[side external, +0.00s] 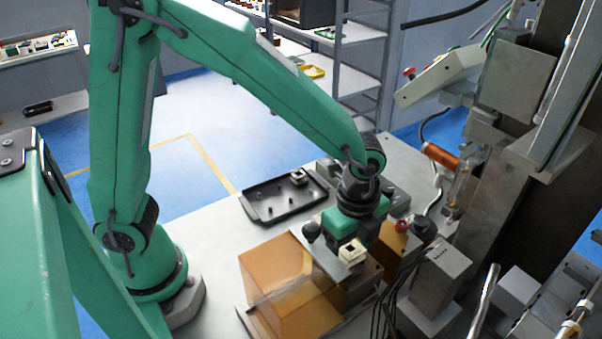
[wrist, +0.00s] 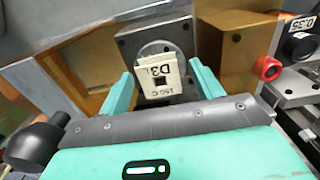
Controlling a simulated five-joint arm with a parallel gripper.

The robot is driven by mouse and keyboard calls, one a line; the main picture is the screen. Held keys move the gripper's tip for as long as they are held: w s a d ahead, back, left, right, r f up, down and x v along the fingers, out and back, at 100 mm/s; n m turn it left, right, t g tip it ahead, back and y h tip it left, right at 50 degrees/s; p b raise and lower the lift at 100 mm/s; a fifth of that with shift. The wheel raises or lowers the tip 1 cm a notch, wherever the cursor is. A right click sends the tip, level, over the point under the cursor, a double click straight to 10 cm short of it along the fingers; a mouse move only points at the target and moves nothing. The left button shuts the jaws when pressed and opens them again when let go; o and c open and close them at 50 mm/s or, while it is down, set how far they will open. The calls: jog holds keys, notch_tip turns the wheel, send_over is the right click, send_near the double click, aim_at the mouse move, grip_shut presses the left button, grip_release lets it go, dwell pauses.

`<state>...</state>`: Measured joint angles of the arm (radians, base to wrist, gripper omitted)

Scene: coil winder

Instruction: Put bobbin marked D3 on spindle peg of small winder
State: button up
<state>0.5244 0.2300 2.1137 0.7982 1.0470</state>
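The cream bobbin marked D3 (wrist: 158,72) sits between the two teal fingers of my gripper (wrist: 163,70), with its labelled face and dark square hole toward the wrist camera. Narrow gaps show between the bobbin and the fingers, wider at the right, so my gripper looks open around it. Behind the bobbin is a grey block with a round disc (wrist: 155,47), apparently part of the small winder. The spindle peg is hidden, and I cannot tell whether the bobbin is on it. In the side view, the bobbin (side external: 352,252) shows below my gripper (side external: 347,240), close to a metal plate.
A black tray (side external: 262,212) with several small pegs and another pale bobbin (side external: 298,176) lies behind. A transparent amber box (side external: 290,285) stands at the front left. Machine blocks crowd the right.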

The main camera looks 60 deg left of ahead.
jog(key=shift+r, duration=0.1)
jog(key=shift+r, duration=3.8)
jog(key=s+a+r+n+t, duration=0.2)
jog(key=s+a+r+n, duration=0.1)
jog(key=a+n, duration=0.6)
jog(key=s+a+r+n+t, duration=0.3)
jog(key=s+a+n, duration=0.3)
jog(key=a+n, duration=0.3)
jog(key=shift+s+a+r+t, duration=0.25)
jog(key=shift+s+r+t, duration=0.05)
jog(key=shift+r, duration=0.4)
jog(key=shift+c, duration=0.5)
